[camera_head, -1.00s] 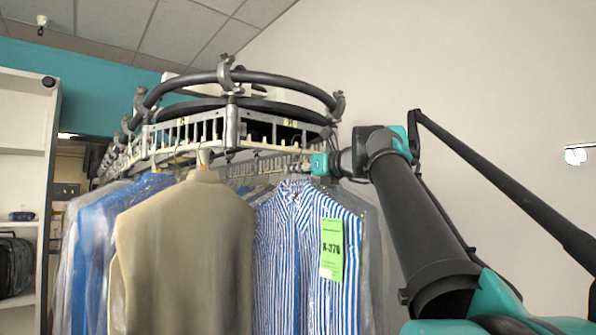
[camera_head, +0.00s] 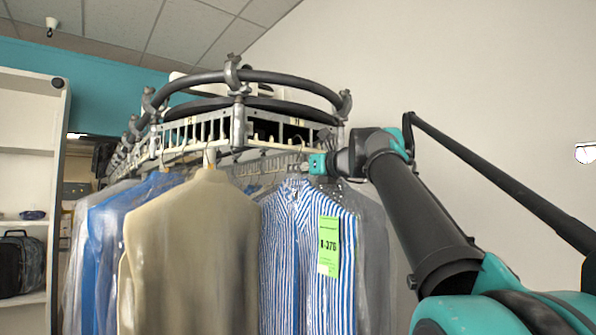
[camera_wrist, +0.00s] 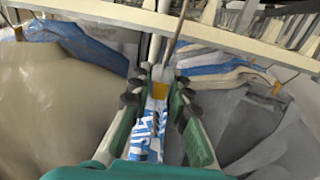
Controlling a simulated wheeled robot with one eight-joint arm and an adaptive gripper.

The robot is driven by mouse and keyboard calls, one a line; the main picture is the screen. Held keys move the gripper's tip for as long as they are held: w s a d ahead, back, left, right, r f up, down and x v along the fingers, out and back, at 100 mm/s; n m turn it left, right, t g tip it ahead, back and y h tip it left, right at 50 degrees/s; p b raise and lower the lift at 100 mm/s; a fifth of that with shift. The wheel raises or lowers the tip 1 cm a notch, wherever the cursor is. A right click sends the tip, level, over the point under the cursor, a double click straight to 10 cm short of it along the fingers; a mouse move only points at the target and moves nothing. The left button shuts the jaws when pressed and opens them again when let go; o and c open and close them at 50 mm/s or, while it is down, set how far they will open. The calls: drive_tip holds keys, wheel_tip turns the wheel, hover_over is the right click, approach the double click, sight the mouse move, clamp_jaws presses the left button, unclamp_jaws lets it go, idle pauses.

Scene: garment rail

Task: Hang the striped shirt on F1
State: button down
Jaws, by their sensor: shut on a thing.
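The blue-and-white striped shirt (camera_head: 300,260) hangs upright in clear film in the head view, with a green tag (camera_head: 329,246) on its front. My gripper (camera_head: 308,163) is at the shirt's top, just below the rail, partly hidden behind its own wrist. In the wrist view my gripper (camera_wrist: 163,95) is shut on the shirt's hanger neck, with striped cloth (camera_wrist: 147,135) between the fingers. A metal hanger hook (camera_wrist: 177,35) rises from the fingers toward the slotted white rail (camera_wrist: 225,35). I cannot tell whether the hook touches the rail. No F1 label is readable.
A beige jacket (camera_head: 190,250) hangs close on the left, with blue garments (camera_head: 105,240) beyond it. Grey garments (camera_wrist: 245,120) are close on the right in the wrist view. The slotted conveyor rail (camera_head: 200,131) runs above, under a black curved tube (camera_head: 290,80).

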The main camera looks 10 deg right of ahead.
drive_tip(key=shift+f, duration=1.35)
idle(0.3)
drive_tip(key=c, duration=1.3)
unclamp_jaws()
drive_tip(key=shift+c, duration=0.2)
drive_tip(key=shift+d, duration=0.1)
drive_tip(key=v, duration=1.2)
drive_tip(key=shift+f, duration=0.1)
drive_tip(key=shift+o, duration=1.1)
drive_tip(key=shift+s, duration=0.1)
